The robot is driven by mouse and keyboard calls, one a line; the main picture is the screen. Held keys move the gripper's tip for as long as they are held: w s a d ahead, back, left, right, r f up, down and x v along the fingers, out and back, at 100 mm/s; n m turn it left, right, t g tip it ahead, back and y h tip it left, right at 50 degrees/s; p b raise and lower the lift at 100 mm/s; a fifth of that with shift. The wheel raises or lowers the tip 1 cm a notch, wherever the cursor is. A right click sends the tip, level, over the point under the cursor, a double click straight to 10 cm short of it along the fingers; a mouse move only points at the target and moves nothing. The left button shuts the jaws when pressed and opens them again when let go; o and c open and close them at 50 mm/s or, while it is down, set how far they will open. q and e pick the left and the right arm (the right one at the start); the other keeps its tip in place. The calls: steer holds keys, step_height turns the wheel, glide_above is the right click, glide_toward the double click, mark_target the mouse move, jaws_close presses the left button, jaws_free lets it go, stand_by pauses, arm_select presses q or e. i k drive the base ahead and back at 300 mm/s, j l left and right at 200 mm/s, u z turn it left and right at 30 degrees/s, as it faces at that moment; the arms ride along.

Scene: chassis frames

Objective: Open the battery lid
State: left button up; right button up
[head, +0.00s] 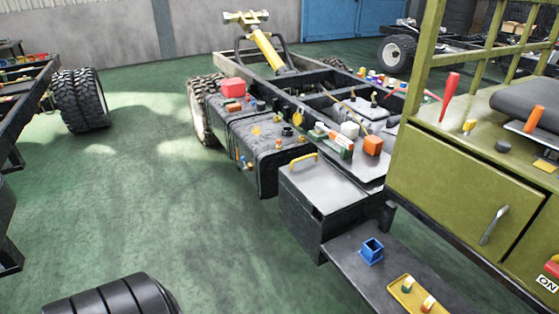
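The battery box (308,215) is a dark box on the side of the chassis frame, near the middle of the head view. Its flat grey lid (330,184) lies closed on top. A yellow handle (303,160) stands at the lid's far left edge. Neither of my grippers shows in the head view.
A black ribbed tank (262,150) with small parts on it adjoins the box. A step (345,253) below bears a blue square holder (371,251) and a yellow tray (395,289). The olive cab (460,175) stands to the right. A black tyre (110,298) lies at the bottom left; green floor left of the box is clear.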

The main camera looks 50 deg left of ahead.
mark_target(313, 182)
steer(key=u, duration=1.2)
steer(key=i+j+z, duration=0.15)
steer(key=i+z, duration=0.2)
steer(key=i, duration=0.05)
